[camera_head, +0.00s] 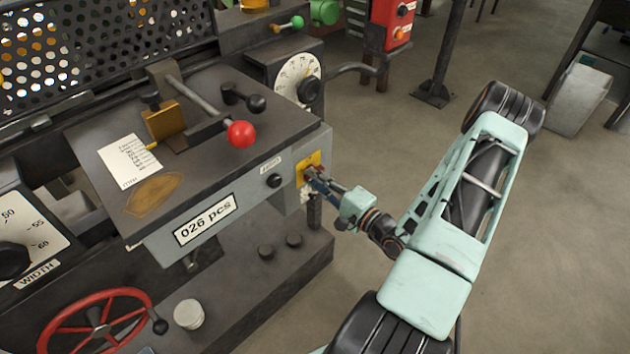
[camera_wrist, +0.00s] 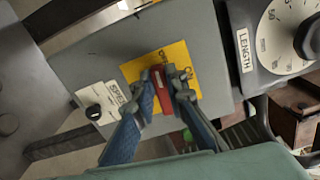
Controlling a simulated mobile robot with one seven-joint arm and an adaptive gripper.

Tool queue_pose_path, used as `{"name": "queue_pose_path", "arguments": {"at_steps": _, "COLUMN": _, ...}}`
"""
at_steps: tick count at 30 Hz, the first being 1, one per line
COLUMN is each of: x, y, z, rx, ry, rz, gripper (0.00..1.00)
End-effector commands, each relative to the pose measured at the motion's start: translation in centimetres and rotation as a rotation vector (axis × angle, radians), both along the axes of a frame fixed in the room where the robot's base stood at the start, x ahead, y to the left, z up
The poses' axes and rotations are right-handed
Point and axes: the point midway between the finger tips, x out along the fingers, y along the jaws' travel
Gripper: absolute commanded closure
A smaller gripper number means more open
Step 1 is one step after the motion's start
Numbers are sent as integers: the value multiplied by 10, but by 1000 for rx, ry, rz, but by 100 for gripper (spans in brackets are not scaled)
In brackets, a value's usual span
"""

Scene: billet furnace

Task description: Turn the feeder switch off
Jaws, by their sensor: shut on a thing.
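The feeder switch has a red handle (camera_wrist: 161,86) on a yellow plate (camera_wrist: 183,53), set in the grey panel of the machine. In the head view the yellow plate (camera_head: 313,160) is at the right end of the machine's front. My gripper (camera_wrist: 166,88) is at the plate with a blue finger on each side of the red handle, shut on it. In the head view my gripper (camera_head: 312,175) reaches in from the right and covers most of the handle.
A black knob (camera_head: 274,181) sits just left of the plate, under a small label. A red-ball lever (camera_head: 241,134) stands on the panel top. The LENGTH dial (camera_wrist: 286,38) is close by on the right. Open floor (camera_head: 545,240) lies right of the machine.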

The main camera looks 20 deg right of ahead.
Motion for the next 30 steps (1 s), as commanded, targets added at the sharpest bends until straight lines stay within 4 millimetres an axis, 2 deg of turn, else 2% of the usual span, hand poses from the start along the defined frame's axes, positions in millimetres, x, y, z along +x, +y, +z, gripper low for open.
{"name": "queue_pose_path", "arguments": {"at_steps": 9, "x": 0, "y": 0, "z": -3, "rx": -107, "ry": -37, "rz": 0, "gripper": 100}}
{"name": "queue_pose_path", "arguments": {"at_steps": 25, "x": 0, "y": 0, "z": -3, "rx": -128, "ry": -44, "rz": -1, "gripper": 100}}
{"name": "queue_pose_path", "arguments": {"at_steps": 26, "x": 0, "y": 0, "z": -3, "rx": -128, "ry": -44, "rz": -1, "gripper": 86}}
{"name": "queue_pose_path", "arguments": {"at_steps": 30, "x": 0, "y": 0, "z": -3, "rx": -127, "ry": -44, "rz": -1, "gripper": 70}}
